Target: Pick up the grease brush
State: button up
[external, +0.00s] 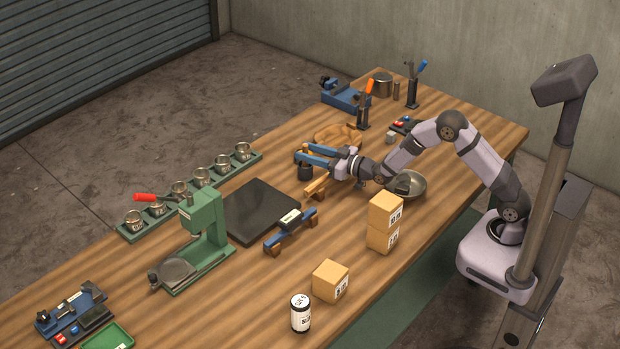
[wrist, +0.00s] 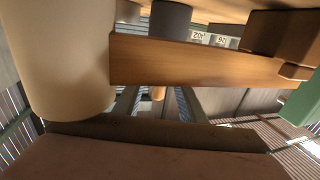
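The grease brush (external: 305,151) appears to be the short wooden handle standing up from a small dark pot (external: 305,172) near the middle of the bench in the external view. Its bristle end is hidden. My gripper (external: 304,152) reaches in from the right with two blue fingers spread, their tips on either side of the handle. In the wrist view the fingers (wrist: 158,100) stand apart, with a small orange-brown piece (wrist: 158,93), probably the handle, between them and gaps beside it. I cannot tell whether either finger touches it.
A wooden piece (external: 316,188) lies right beside the pot, below my gripper. A black plate (external: 260,211) lies to the left. A green press (external: 203,235) stands farther left.

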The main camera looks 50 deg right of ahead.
jog(key=shift+w, duration=0.1)
jog(key=shift+p+x, duration=1.15)
jog(key=shift+x, duration=1.3)
grip_shut()
